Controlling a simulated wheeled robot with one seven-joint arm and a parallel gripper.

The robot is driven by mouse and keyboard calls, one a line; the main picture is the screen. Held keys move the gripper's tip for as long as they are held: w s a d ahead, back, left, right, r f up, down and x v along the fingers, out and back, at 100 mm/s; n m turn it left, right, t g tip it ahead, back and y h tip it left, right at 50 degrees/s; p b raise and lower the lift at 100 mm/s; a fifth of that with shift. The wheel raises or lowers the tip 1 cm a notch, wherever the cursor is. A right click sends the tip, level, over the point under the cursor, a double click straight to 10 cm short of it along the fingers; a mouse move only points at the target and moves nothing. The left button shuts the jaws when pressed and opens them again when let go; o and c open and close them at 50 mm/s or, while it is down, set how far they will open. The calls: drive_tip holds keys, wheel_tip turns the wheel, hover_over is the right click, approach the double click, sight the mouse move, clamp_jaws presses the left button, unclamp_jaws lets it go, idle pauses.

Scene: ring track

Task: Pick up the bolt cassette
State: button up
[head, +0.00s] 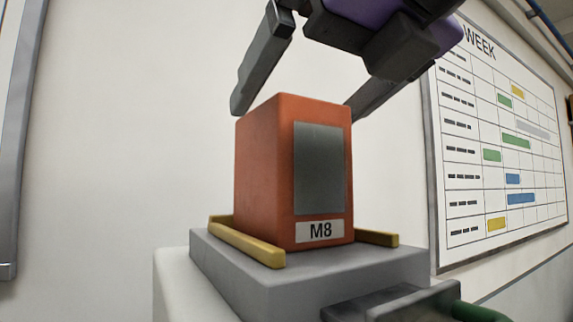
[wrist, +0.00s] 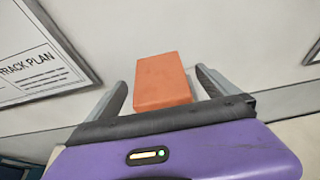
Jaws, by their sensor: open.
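The bolt cassette (head: 265,175) is an orange-red upright block with a grey panel on its front and a label reading M8. It stands on a grey base (head: 240,262) between yellow rails (head: 247,243). My gripper (head: 297,108) is open above the cassette, one finger on the left and one on the right, with the fingertips near its top. In the wrist view the cassette's top (wrist: 162,81) shows between the two open fingers (wrist: 160,82). Contact between fingers and cassette cannot be made out.
A dark grey block with a green part (head: 385,303) juts from the front right of the base. A week planner board (head: 500,140) hangs on the wall at right. A framed track plan (wrist: 35,60) hangs on the wall in the wrist view. The space left of the cassette is clear.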

drive_tip(key=shift+p+x, duration=0.35)
drive_tip(key=shift+x, duration=1.4)
drive_tip(key=shift+r, duration=0.1)
clamp_jaws()
drive_tip(key=shift+r, duration=0.1)
